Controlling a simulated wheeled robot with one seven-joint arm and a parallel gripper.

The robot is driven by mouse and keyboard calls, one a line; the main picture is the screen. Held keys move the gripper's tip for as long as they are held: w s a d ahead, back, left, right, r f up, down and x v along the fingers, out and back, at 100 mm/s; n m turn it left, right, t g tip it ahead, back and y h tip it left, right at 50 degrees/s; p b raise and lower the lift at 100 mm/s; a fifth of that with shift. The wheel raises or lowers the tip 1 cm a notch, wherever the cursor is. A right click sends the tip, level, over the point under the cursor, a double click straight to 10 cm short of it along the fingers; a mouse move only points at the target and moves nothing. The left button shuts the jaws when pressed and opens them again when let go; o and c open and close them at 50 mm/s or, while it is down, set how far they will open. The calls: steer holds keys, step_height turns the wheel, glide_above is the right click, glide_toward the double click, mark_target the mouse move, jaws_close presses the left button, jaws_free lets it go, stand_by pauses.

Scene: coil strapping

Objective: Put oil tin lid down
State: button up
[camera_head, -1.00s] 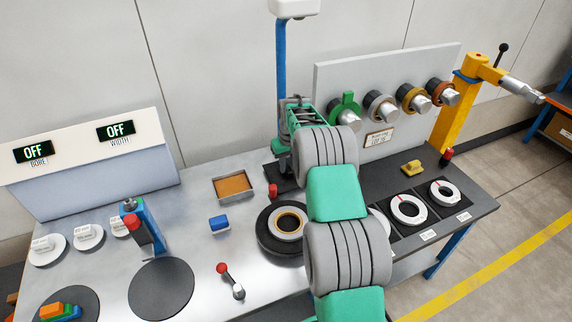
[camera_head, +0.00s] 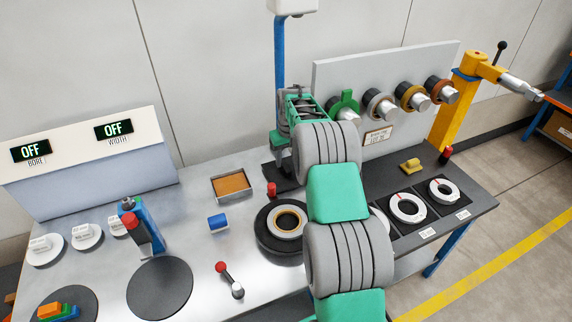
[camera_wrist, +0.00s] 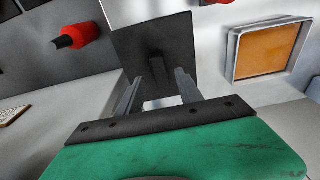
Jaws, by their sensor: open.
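The oil tin (camera_head: 232,187) is a shallow square metal tin with an orange-brown inside. It stands uncovered on the bench and shows at the right in the wrist view (camera_wrist: 270,52). A dark square plate with a small upright grip, which looks like the lid (camera_wrist: 178,38), lies beside the tin. It also shows below my gripper in the head view (camera_head: 276,180). My gripper (camera_wrist: 157,78) is open, its two fingers apart on either side of the grip. I cannot tell whether they touch it. In the head view my arm hides part of the lid.
A red-topped piece (camera_head: 271,189) stands just in front of the lid. A blue block (camera_head: 217,223) and a black round stand with a ring (camera_head: 268,235) are near. A red-knobbed lever (camera_head: 230,279) is at the front. A grey board with coils (camera_head: 378,105) rises behind right.

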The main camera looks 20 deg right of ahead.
mark_target(287, 171)
step_height(287, 171, up, 10)
steer(key=s, duration=0.2)
steer(key=s+a+r, duration=0.7)
steer(key=s+a, duration=0.2)
steer(key=s+a+f, duration=0.1)
steer(key=s+a, duration=0.1)
steer(key=s, duration=0.5)
steer(key=s+a+f+t, duration=0.1)
steer(key=s+a+f, duration=0.1)
steer(key=s, duration=0.5)
steer(key=s+a+f+t, duration=0.1)
steer(key=s+a+f, duration=0.1)
steer(key=s+a, duration=0.2)
steer(key=s+b, duration=0.1)
steer(key=s, duration=0.2)
steer(key=shift+s, duration=0.35)
